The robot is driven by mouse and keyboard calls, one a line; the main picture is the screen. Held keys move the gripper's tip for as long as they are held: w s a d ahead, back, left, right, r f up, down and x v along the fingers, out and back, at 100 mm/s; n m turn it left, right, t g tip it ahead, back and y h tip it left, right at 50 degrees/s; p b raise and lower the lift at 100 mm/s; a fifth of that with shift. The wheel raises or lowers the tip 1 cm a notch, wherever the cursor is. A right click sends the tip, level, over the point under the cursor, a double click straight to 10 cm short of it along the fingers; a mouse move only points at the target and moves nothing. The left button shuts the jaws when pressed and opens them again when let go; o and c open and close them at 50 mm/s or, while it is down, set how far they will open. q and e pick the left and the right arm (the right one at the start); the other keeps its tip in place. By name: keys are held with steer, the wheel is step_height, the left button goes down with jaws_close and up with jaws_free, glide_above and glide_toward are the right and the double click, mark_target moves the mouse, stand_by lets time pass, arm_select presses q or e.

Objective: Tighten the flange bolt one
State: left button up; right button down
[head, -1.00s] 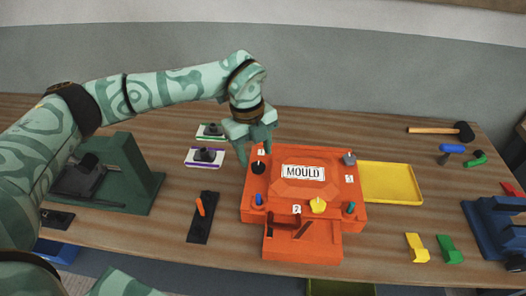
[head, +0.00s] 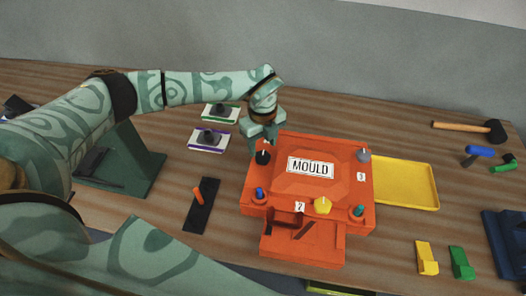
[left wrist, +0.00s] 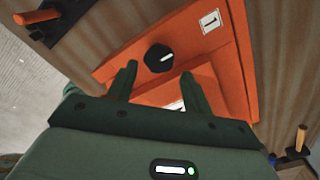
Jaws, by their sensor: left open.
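The orange mould (head: 335,190) sits on the table with a white MOULD plate. Flange bolt one is taken to be the black round knob (head: 262,157) at its far left corner. In the left wrist view this knob (left wrist: 158,58) shows a white mark, beside a label 1 (left wrist: 210,21). My left gripper (head: 263,143) is above that corner, and its fingers partly cover the area around the knob. In the left wrist view the gripper (left wrist: 160,72) is open, with the knob just beyond and between its fingertips, nothing held. My right gripper is not in view.
Other mould knobs are grey (head: 364,155), blue (head: 259,193), yellow (head: 322,205) and teal (head: 358,211). A yellow tray (head: 425,188) lies to the right, a mallet (head: 465,127) behind it. A black plate with an orange handle (head: 203,205) lies left of the mould.

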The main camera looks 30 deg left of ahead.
mark_target(263, 155)
arm_select(q)
step_height(263, 155, down, 4)
steer(key=shift+f, duration=0.15)
steer(key=shift+s, duration=0.1)
steer(key=c, duration=0.7)
